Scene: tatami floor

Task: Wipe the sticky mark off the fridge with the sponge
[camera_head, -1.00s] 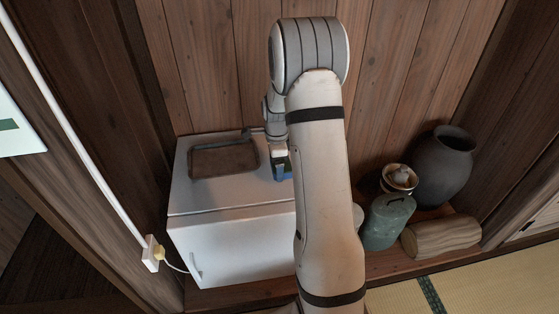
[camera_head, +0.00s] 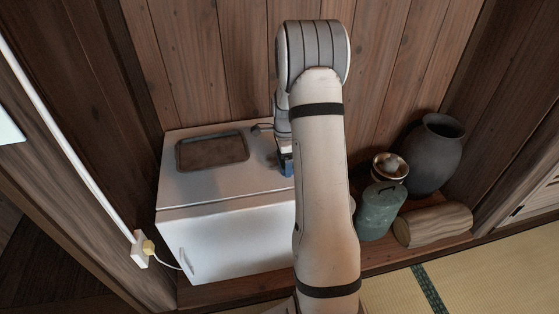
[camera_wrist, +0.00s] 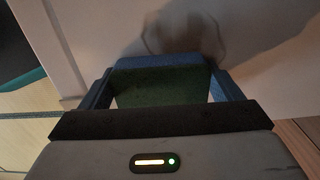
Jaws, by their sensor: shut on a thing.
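The white fridge (camera_head: 225,243) stands against the wooden wall at the left. My gripper (camera_head: 286,163) is over the right part of its top, partly hidden behind my own arm. In the wrist view my gripper (camera_wrist: 160,90) has blue fingers shut on the sponge (camera_wrist: 155,88), which shows a green face and a blue edge. A brownish-grey smudge (camera_wrist: 185,32), which looks like the sticky mark, shows on the pale fridge surface just beyond the sponge. I cannot tell whether the sponge touches the surface.
A dark tray (camera_head: 212,151) lies on the fridge top, left of my gripper. A plug and cord (camera_head: 148,248) are at the fridge's left.

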